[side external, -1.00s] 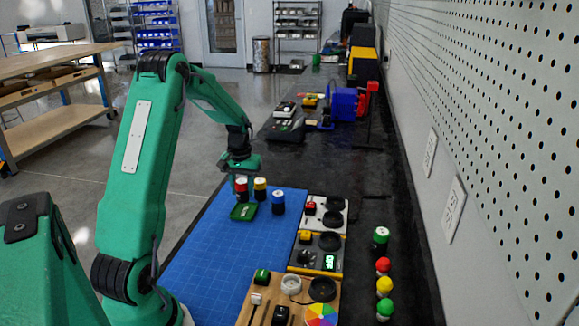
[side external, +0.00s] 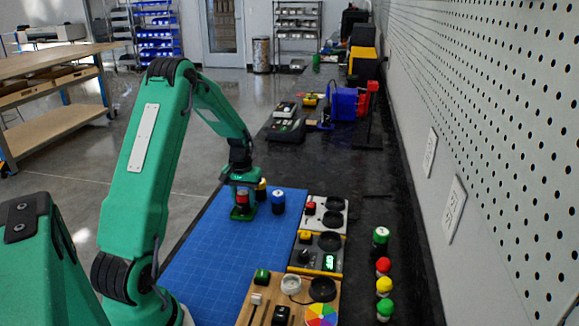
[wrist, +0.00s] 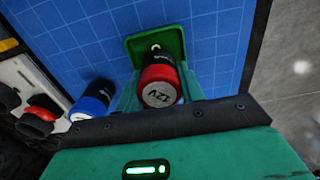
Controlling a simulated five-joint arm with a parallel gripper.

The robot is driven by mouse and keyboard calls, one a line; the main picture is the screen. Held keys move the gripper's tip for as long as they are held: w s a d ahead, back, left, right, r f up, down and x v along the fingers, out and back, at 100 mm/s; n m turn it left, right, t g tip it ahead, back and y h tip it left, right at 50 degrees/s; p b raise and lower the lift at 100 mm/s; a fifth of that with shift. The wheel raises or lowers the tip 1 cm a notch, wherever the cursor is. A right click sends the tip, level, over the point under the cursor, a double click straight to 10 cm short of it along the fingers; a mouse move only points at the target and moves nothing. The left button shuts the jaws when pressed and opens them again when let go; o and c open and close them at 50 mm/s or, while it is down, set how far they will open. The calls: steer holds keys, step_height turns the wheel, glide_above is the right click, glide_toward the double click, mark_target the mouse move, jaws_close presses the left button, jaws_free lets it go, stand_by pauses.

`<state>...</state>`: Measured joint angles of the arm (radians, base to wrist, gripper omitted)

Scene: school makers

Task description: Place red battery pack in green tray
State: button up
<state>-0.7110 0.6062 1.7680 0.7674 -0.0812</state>
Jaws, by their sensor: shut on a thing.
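The red battery pack (side external: 242,197), with a black lower body, is upright between the fingers of my gripper (side external: 242,200). In the wrist view the red pack (wrist: 160,86) shows its silver "12V" top, with a finger on each side. The green tray (side external: 234,215) lies on the blue mat right under the pack; in the wrist view the tray (wrist: 135,45) shows beyond the pack. I cannot tell whether the pack's bottom touches the tray floor.
A yellow pack (side external: 261,190) stands just behind my gripper and a blue pack (side external: 278,203) stands to its right. Device panels (side external: 318,252) line the right edge of the blue mat (side external: 215,255). The near mat is clear.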

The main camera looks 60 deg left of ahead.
mark_target(243, 192)
steer(key=o, duration=1.2)
steer(key=shift+c, duration=0.2)
steer(key=shift+r, duration=0.1)
step_height(243, 192, up, 12)
steer(key=shift+f, duration=0.1)
